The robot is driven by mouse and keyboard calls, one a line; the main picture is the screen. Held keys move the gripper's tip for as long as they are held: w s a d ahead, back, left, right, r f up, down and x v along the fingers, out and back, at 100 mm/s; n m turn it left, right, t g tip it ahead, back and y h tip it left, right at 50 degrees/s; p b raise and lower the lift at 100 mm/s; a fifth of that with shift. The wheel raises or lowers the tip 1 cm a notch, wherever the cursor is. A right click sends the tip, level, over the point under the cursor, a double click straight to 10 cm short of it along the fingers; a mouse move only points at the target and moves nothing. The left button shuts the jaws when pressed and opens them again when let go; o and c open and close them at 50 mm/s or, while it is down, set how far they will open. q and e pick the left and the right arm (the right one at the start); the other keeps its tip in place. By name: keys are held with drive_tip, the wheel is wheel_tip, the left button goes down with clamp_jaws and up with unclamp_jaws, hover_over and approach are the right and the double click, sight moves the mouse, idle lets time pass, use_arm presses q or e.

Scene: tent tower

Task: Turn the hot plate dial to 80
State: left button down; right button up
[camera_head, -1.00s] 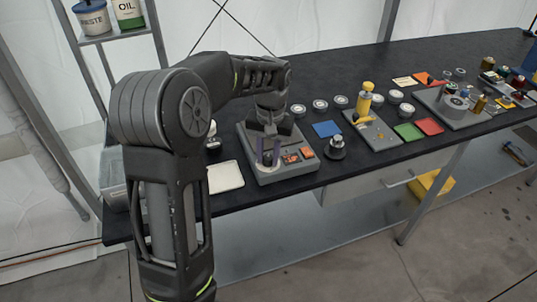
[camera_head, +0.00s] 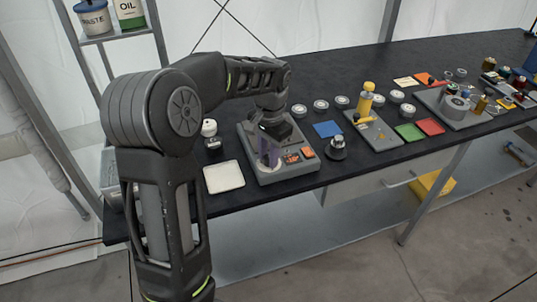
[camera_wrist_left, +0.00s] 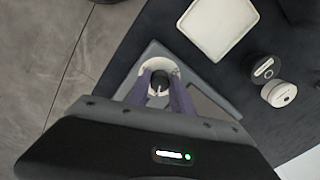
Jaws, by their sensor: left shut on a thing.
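The hot plate (camera_head: 293,174) is a grey box near the front edge of the black table, with an orange display and labels on its right part. Its dial (camera_wrist_left: 159,80) is a dark knob on a round white scale, best seen in the left wrist view. My left gripper (camera_head: 269,161), with purple fingers, comes down over the dial from above. The fingers, also seen in the left wrist view (camera_wrist_left: 160,88), are shut on the dial, one on each side. The scale's numbers and the pointer cannot be read. My right gripper is not in view.
A white square tray (camera_head: 223,177) lies left of the hot plate. A small white-topped jar (camera_head: 209,128) stands behind the tray. A blue square (camera_head: 327,129) and a dark round piece with a metal knob (camera_head: 337,148) lie to the right.

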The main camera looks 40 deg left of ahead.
use_arm(q)
drive_tip(key=c, duration=1.1)
unclamp_jaws()
drive_tip(key=shift+c, duration=0.2)
drive_tip(key=shift+r, duration=0.1)
wheel_tip(320, 180, up, 8)
drive_tip(key=shift+d+f+b, duration=0.15)
drive_tip(key=shift+f+b, duration=0.05)
drive_tip(key=shift+b, duration=0.1)
